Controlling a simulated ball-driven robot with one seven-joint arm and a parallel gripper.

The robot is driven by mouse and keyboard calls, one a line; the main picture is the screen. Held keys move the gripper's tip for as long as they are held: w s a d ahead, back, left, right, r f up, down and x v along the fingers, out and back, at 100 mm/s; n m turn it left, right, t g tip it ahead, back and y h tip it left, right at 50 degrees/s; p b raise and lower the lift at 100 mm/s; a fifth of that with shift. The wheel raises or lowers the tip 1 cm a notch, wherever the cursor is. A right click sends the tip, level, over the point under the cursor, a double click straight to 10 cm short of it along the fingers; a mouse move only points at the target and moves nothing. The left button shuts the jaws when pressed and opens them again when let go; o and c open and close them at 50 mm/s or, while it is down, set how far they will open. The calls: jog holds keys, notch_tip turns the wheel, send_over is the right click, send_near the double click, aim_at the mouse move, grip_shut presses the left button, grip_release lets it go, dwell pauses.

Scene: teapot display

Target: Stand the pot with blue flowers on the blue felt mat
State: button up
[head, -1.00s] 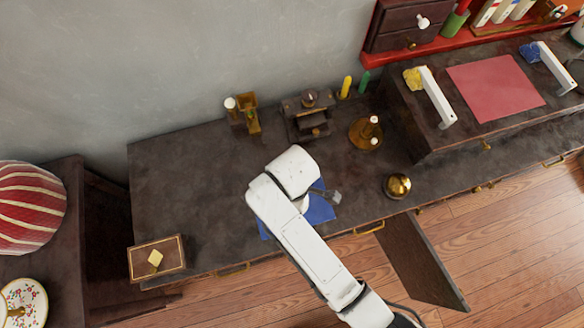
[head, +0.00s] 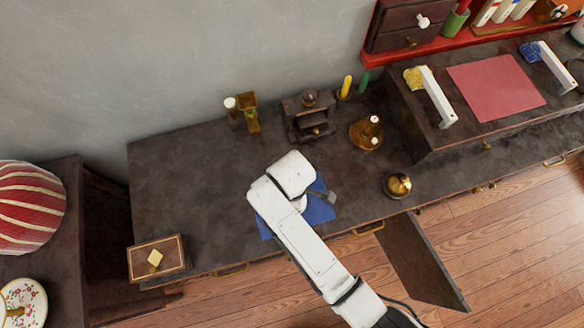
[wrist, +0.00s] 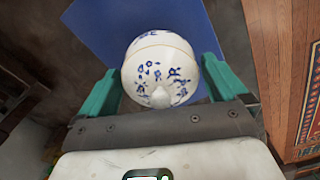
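The pot with blue flowers (wrist: 158,72) is white and round, with a knobbed lid, seen from above in the wrist view. My gripper (wrist: 162,66) has its two teal fingers on opposite sides of the pot and appears shut on it. The blue felt mat (wrist: 98,28) lies beneath and beyond the pot. In the head view the mat (head: 320,211) is on the dark counter near its front edge, partly hidden by my white arm. Only a sliver of the pot shows there. I cannot tell whether its base touches the mat.
A brass bell-like object (head: 397,186) stands right of the mat. A small dark stove-like object (head: 308,117) and a brass stand (head: 366,133) are behind. A wooden box (head: 156,259) sits at the front left. The counter's left part is clear. A cabinet door (head: 422,258) hangs open below.

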jog(key=shift+r, duration=0.1)
notch_tip(320, 180, up, 12)
jog(key=shift+r, duration=0.1)
dwell(0.5)
jog(key=s+d+f+m, duration=0.1)
jog(key=s+d+m, duration=0.1)
jog(key=d+m, duration=0.5)
jog(key=s+d+f+m, duration=0.1)
jog(key=s+d+m, duration=0.15)
jog(key=d, duration=0.85)
jog(key=s+d+r+m+t, duration=0.1)
jog(key=s+d+m, duration=0.7)
jog(key=s+d, duration=0.1)
jog(key=shift+s+r, duration=0.2)
jog(key=shift+s, duration=0.05)
jog(key=shift+s, duration=0.1)
